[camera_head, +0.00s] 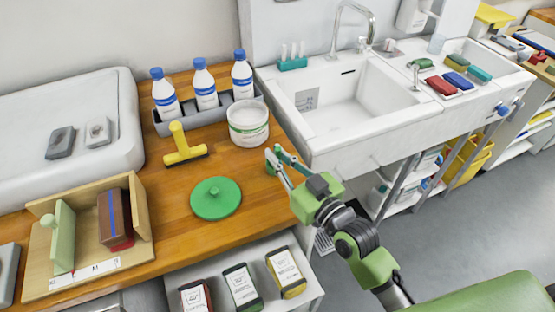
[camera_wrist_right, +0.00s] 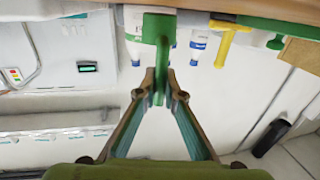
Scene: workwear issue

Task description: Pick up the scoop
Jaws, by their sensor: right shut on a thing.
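The scoop appears in the right wrist view as a green piece (camera_wrist_right: 159,30) with a narrow part running down between the fingertips. My right gripper (camera_wrist_right: 159,88) is shut on that narrow part. In the head view my right gripper (camera_head: 274,158) is beside the right edge of the wooden counter, just right of and below the white tub (camera_head: 248,122). A little green of the scoop shows at the fingertips there; most of it is hidden. The round green lid (camera_head: 216,198) with its knob lies on the counter left of the gripper. My left gripper is not in view.
A wooden holder (camera_head: 95,256) is at lower left. The white sink (camera_head: 345,100) adjoins on the right. Labelled packs (camera_head: 241,286) sit on the shelf below.

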